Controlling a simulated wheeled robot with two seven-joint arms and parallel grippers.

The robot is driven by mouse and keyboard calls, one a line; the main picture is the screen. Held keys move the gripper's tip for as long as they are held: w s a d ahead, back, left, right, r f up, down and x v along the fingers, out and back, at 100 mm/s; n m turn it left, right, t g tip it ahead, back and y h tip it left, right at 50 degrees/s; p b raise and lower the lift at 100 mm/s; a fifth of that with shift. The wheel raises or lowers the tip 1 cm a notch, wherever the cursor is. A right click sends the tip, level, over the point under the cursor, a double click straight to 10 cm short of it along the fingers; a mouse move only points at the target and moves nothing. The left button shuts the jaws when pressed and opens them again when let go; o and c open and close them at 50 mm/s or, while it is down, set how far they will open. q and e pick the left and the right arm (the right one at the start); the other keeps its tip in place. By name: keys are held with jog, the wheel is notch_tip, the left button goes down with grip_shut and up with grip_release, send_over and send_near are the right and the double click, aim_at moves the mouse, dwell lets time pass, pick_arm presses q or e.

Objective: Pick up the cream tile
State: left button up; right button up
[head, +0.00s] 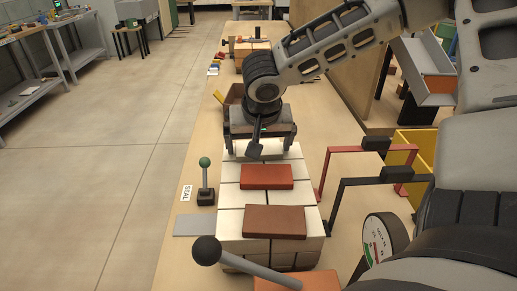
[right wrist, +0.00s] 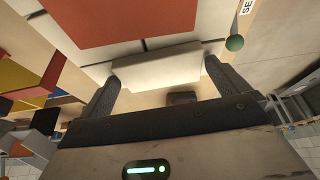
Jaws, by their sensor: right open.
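The cream tile (right wrist: 157,66) is a pale flat block near the end of the stack in the right wrist view. It lies between the two fingers of my right gripper (right wrist: 160,84), which is open and holds nothing. In the head view my right gripper (head: 260,143) is over the far end of the pale stack (head: 230,195), with one finger at each side. The gripper partly hides the tile there. I cannot tell whether the fingers touch the tile. My left gripper is not in view.
A red tile (head: 266,176) and a brown tile (head: 274,222) lie on the stack nearer me. A green-knobbed lever (head: 205,178) and a black-knobbed lever (head: 207,250) stand at its left. Red (head: 335,152) and black (head: 345,183) frames and a dial (head: 378,243) are at the right.

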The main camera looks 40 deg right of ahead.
jog(key=c, duration=0.8)
jog(key=shift+r, duration=0.1)
